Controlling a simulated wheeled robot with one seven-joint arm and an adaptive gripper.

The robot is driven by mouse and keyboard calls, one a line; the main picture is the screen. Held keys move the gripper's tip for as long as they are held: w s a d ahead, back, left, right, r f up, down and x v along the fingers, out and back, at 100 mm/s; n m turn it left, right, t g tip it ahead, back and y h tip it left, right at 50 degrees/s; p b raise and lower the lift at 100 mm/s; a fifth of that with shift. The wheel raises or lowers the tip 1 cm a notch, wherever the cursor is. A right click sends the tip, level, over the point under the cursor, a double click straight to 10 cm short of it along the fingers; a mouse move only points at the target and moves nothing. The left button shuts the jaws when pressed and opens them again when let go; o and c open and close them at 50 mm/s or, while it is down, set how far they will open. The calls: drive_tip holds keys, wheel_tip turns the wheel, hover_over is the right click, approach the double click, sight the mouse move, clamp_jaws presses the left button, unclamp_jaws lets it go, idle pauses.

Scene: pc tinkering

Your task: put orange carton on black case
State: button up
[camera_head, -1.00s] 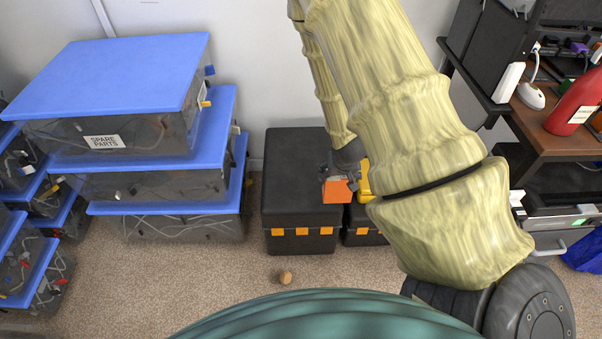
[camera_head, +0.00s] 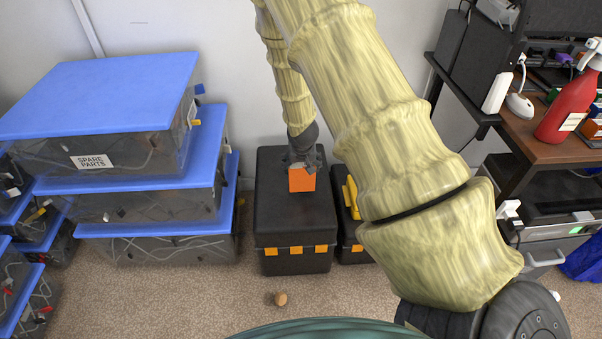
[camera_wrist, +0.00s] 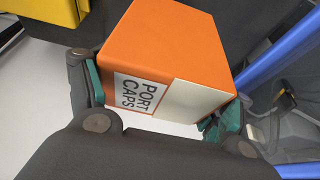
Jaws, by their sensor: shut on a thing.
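The orange carton (camera_head: 302,180) is in my gripper (camera_head: 302,163), over the lid of the larger black case (camera_head: 292,225) in the head view. The wrist view shows the carton (camera_wrist: 170,50) between the two fingers of my gripper (camera_wrist: 155,115), with a white label reading "PORT CAPS". The gripper is shut on it. I cannot tell whether the carton touches the lid. The case stands on the carpet, its front orange latches facing me.
A second black case with a yellow thing (camera_head: 350,197) on it stands just right. Stacked bins with blue lids (camera_head: 100,95) stand left. A desk with a red bottle (camera_head: 568,108) is at right. A small brown round thing (camera_head: 281,299) lies on the carpet.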

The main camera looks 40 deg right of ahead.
drive_tip(key=shift+f+b, duration=0.5)
drive_tip(key=shift+f, duration=1.25)
drive_tip(key=shift+f, duration=0.15)
drive_tip(key=o, duration=1.3)
drive_tip(key=shift+o, duration=0.2)
